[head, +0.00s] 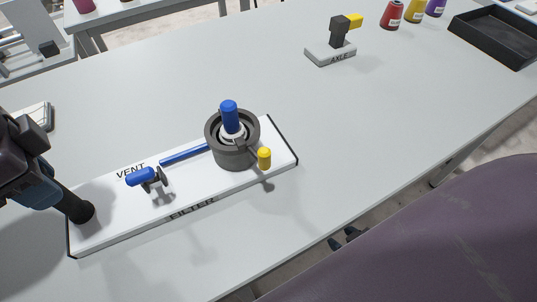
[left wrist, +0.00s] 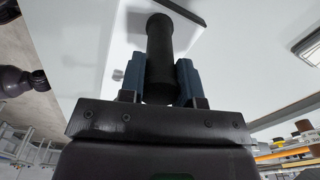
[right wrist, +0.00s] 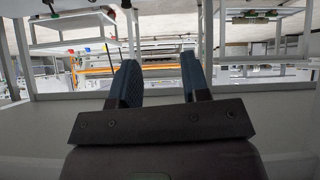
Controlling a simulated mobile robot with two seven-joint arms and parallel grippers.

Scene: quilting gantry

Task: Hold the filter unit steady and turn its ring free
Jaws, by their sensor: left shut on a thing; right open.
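The filter unit is a white plate (head: 222,190) marked VENT and FILTER on the table. Near its right end stands a dark grey cup-like housing with a ring (head: 212,130); a blue-topped white part (head: 229,116) rises from its middle. A yellow peg (head: 264,158) sits on its front right side. A blue rod and a small blue-handled valve (head: 140,177) lie to its left. My left gripper (head: 62,198) is shut on the black post (left wrist: 159,50) at the plate's left end. My right gripper (right wrist: 160,80) is open and empty, away from the unit.
A block with a yellow handle stands on a plate marked AXLE (head: 331,53) toward the back. Red, yellow and purple bottles (head: 391,14) and a black tray (head: 497,38) are at the back right. The table right of the unit is clear up to its edge.

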